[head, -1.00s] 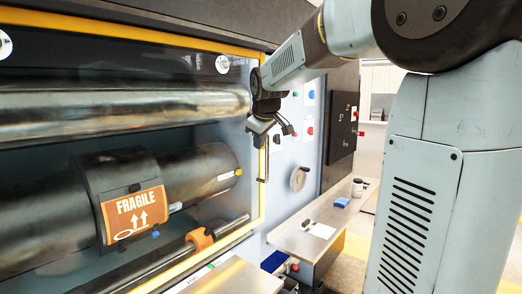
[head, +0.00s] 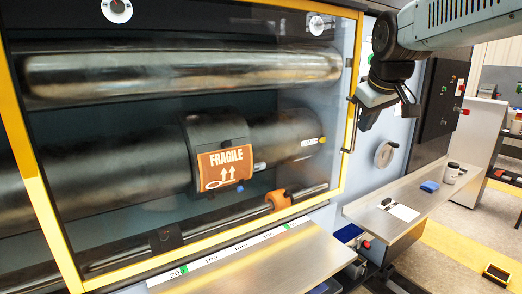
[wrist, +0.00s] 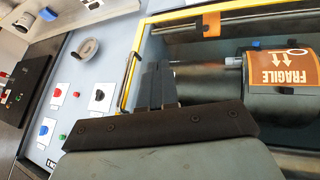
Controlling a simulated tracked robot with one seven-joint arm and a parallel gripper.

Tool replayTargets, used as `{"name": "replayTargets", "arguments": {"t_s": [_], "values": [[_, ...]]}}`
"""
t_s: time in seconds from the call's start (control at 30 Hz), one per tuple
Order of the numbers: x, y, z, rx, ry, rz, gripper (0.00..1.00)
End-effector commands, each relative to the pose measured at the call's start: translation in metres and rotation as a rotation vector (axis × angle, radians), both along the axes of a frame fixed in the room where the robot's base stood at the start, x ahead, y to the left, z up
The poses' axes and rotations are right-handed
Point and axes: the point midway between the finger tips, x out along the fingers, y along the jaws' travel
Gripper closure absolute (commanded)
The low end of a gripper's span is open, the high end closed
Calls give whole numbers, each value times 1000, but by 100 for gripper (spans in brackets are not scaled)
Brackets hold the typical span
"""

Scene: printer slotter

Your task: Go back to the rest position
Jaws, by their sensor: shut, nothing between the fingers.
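My gripper (head: 387,104) hangs at the upper right in the head view, in front of the yellow-framed window's right edge. It is shut and empty, and its fingers point down. The wrist view shows my gripper's dark fingers (wrist: 163,88) close together, with nothing between them. The closed glass window (head: 100,150) covers the rollers of the printing machine. My gripper is apart from the window frame as far as I can tell.
Behind the glass is a cylinder with an orange FRAGILE plate (head: 225,168). A handwheel (head: 385,154) and control panel (head: 440,110) are on the right. Free floor lies at the far right.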

Motion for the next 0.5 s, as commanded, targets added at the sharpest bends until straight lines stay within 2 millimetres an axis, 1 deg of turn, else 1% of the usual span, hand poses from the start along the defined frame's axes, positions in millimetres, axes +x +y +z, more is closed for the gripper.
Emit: {"name": "replayTargets", "arguments": {"t_s": [0.03,0.17,0.2,0.3,0.4,0.5], "values": [[-20,2,-9,24,5,-28,100],[-66,7,-35,95,25,-115,100],[-80,8,-44,115,33,-142,100],[-112,12,-67,160,50,-207,100],[-138,15,-87,198,65,-262,100],[-155,16,-101,223,73,-303,100]]}}
